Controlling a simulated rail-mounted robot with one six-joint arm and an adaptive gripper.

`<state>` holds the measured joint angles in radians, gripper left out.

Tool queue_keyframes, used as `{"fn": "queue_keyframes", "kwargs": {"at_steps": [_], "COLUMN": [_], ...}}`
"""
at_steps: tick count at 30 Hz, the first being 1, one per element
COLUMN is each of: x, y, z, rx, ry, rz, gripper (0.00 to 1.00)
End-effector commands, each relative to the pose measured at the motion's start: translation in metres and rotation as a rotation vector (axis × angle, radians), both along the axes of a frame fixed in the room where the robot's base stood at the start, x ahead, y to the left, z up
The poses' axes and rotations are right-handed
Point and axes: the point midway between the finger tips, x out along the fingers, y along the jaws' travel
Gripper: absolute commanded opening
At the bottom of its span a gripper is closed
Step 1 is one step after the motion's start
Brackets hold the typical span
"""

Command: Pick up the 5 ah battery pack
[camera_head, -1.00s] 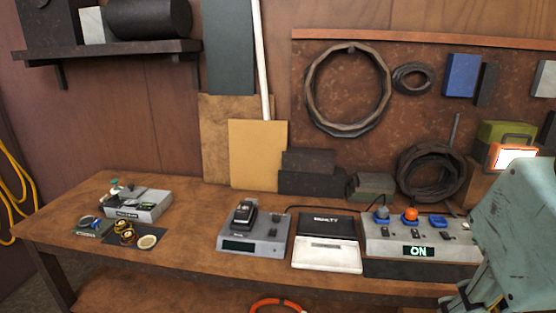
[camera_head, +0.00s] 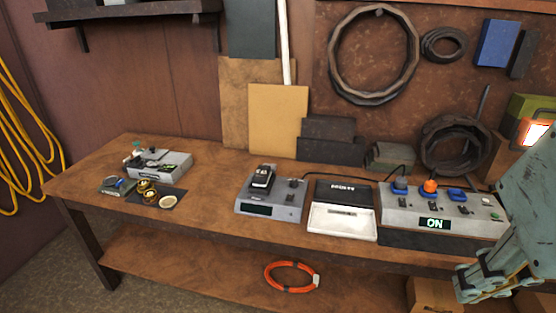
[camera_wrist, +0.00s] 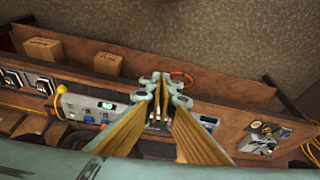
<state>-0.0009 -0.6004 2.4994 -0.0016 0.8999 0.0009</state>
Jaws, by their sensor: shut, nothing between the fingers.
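A small black block with a pale top (camera_head: 263,178), which looks like a battery pack, sits on a grey device with a dark display (camera_head: 271,211) on the workbench. I cannot read any capacity mark on it. My gripper (camera_wrist: 164,84) is shut and empty in the wrist view, its fingertips together above the bench. In the head view my teal arm stands at the right edge, well to the right of the block. In the wrist view my fingers hide part of the bench middle, and I cannot make out the block.
A black-and-white case (camera_head: 342,221) lies right of the device. A grey control box (camera_head: 437,207) reading "ON" stands further right. A grey tray box (camera_head: 158,165) and small round parts (camera_head: 147,188) are at the left. An orange cable coil (camera_head: 291,277) lies on the lower shelf.

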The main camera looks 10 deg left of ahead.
Motion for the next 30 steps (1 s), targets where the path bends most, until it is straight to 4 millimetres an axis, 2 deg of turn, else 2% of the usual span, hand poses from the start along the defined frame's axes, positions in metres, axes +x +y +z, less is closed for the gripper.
{"fn": "queue_keyframes", "kwargs": {"at_steps": [2,16,30], "x": [0.0,0.0,0.0056], "y": [0.0,0.0,-0.001], "z": [0.0,0.0,0.0025], "rx": [0.0,0.0,0.0], "ry": [0.0,0.0,0.0], "rz": [0.0,0.0,-0.006], "gripper": [0.05,0.48,0.49]}}
